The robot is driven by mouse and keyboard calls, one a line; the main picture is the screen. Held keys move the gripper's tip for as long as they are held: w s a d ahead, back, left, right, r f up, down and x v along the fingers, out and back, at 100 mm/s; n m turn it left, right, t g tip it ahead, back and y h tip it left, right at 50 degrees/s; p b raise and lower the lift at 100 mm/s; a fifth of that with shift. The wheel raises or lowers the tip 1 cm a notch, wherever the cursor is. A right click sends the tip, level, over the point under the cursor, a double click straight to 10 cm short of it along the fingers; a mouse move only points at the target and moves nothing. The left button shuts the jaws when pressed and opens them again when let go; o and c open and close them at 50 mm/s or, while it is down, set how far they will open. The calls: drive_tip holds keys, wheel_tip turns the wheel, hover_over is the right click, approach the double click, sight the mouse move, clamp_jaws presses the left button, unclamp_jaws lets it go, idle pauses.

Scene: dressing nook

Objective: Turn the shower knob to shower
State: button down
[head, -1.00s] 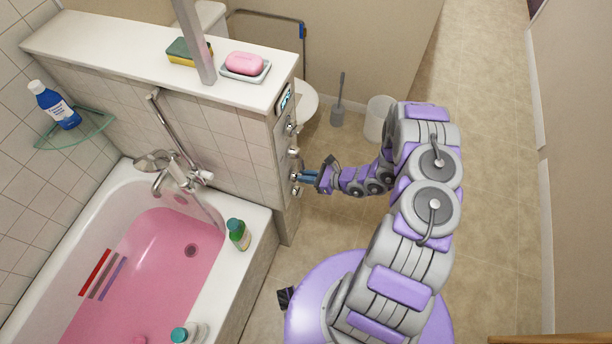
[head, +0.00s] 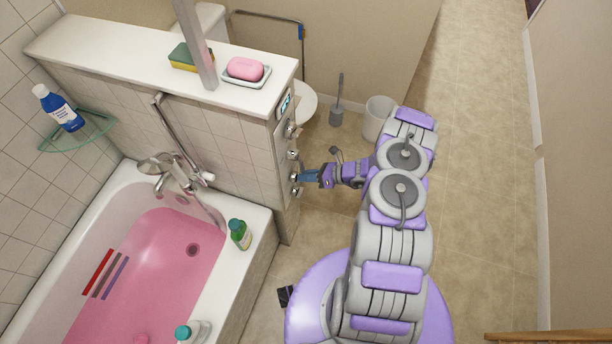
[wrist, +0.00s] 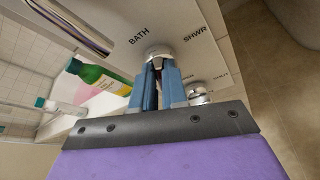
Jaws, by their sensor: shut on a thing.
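The chrome shower knob (wrist: 158,52) shows in the wrist view on a pale panel, between the printed labels BATH (wrist: 139,36) on the left and SHWR (wrist: 195,33) on the right. My gripper (wrist: 156,72) has its blue fingers closed on the knob's near end. They hide part of it, and I cannot tell which label it points to. In the head view my gripper (head: 305,176) meets the knob panel (head: 283,145) on the end of the low tiled wall.
Another chrome knob (wrist: 197,92) sits close to my fingers. The bathtub (head: 262,222) with pink water is left, with a green bottle (head: 240,234) on its rim. A toilet brush (head: 337,112) and white bin (head: 378,118) stand behind. The floor at right is clear.

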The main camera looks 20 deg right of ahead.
drive_tip(key=shift+w+d+f+m+g+y+b, duration=0.15)
drive_tip(key=shift+w+f+m+g+y+b, duration=0.15)
drive_tip(key=shift+m+y+b, duration=1)
drive_tip(key=shift+w+d+f+m+g+y+b, duration=0.25)
drive_tip(key=shift+m+b, duration=0.5)
drive_tip(key=shift+m, duration=1.3)
drive_tip(key=shift+w+d+f+m+g+y+b, duration=0.1)
drive_tip(key=shift+f+m+g+y+b, duration=0.25)
drive_tip(key=shift+m+y+b, duration=0.95)
drive_tip(key=shift+f+m+h, duration=0.15)
drive_tip(key=shift+m+h, duration=0.3)
drive_tip(key=c, duration=1.2)
unclamp_jaws()
drive_tip(key=shift+o, duration=0.2)
drive_tip(key=shift+s+p, duration=0.1)
drive_tip(key=shift+p, duration=0.2)
